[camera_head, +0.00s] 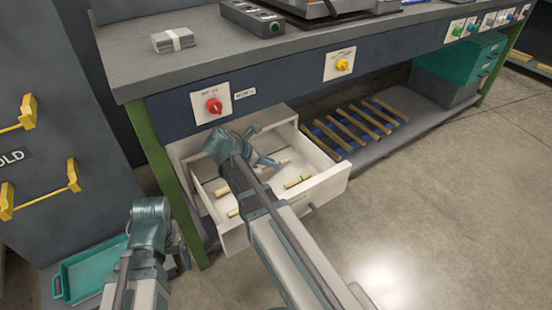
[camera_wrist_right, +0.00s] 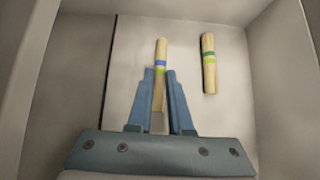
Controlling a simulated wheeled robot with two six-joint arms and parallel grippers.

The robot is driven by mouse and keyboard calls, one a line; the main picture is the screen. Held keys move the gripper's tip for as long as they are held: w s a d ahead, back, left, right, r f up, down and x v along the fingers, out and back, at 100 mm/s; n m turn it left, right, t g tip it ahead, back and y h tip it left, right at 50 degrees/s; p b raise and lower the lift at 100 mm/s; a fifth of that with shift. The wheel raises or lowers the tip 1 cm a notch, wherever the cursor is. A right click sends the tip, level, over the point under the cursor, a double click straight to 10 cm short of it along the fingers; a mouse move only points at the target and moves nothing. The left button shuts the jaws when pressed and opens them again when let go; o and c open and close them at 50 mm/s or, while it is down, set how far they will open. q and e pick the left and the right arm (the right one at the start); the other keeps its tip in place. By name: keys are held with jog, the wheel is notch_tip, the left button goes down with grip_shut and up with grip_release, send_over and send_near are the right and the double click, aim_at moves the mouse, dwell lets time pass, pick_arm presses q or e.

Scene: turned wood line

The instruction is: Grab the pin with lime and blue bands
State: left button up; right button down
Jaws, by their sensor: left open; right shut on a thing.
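The pin with lime and blue bands (camera_wrist_right: 161,59) is pale wood and stands out between the blue fingers of my right gripper (camera_wrist_right: 161,92) in the right wrist view. The fingers are shut on its lower part. In the head view my right gripper (camera_head: 266,160) reaches into the open drawer (camera_head: 325,190), partly hidden by my arm. A second pin with dark green and lime bands (camera_wrist_right: 208,63) lies apart to the right; it also shows in the head view (camera_head: 298,181). My left gripper (camera_head: 182,246) is open, outside the drawer at lower left.
More pale pins (camera_head: 222,191) lie in the drawer's left part. A divider (camera_wrist_right: 108,70) runs beside the held pin. The workbench (camera_head: 200,55) overhangs the drawer. A teal tray (camera_head: 90,270) is on the floor left; a slatted rack (camera_head: 355,125) sits on the lower shelf.

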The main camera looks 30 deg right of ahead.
jog(key=s+a+r+p, duration=0.3)
jog(key=a+r+p, duration=0.1)
jog(key=a, duration=0.6)
jog(key=shift+s+r+p, duration=0.35)
jog(key=shift+r+p, duration=0.05)
jog(key=shift+r, duration=0.4)
